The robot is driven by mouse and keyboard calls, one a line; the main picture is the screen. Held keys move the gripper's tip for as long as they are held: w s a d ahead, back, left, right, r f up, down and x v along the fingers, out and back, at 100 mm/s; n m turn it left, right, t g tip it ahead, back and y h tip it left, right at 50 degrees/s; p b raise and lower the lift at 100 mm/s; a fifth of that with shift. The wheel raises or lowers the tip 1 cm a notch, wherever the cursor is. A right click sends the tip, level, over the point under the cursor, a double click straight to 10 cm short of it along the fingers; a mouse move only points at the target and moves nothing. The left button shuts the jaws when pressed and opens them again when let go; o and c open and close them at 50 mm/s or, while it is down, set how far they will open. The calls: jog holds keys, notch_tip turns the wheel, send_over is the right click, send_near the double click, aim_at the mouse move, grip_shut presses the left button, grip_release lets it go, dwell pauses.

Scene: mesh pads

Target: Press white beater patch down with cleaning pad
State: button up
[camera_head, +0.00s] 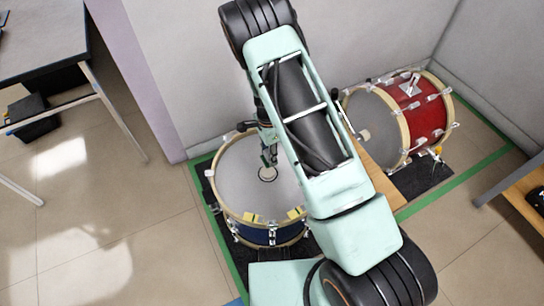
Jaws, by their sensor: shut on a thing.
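A blue drum (238,230) with a pale wooden hoop and grey head stands on the floor below my arm. A small round white patch (267,176) with a dark edge lies near the middle of its head. My gripper (268,158) points down right above the patch, partly hidden by my arm. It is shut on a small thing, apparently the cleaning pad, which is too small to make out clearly. I cannot tell whether it touches the patch.
A red drum (424,112) lies on its side at the right, its head (376,118) bearing another pale patch (365,135). Yellow pieces (296,212) sit on the blue drum's near rim. Walls close in behind. Tables stand at left (40,45) and right (525,190).

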jog(key=shift+a+f, duration=0.1)
jog(key=shift+a, duration=0.2)
jog(key=b, duration=0.5)
send_over(268, 171)
jog(key=shift+f, duration=3.45)
jog(key=shift+s+f, duration=0.1)
jog(key=shift+f, duration=0.15)
jog(key=shift+r+p, duration=2.35)
jog(key=shift+r, duration=1.2)
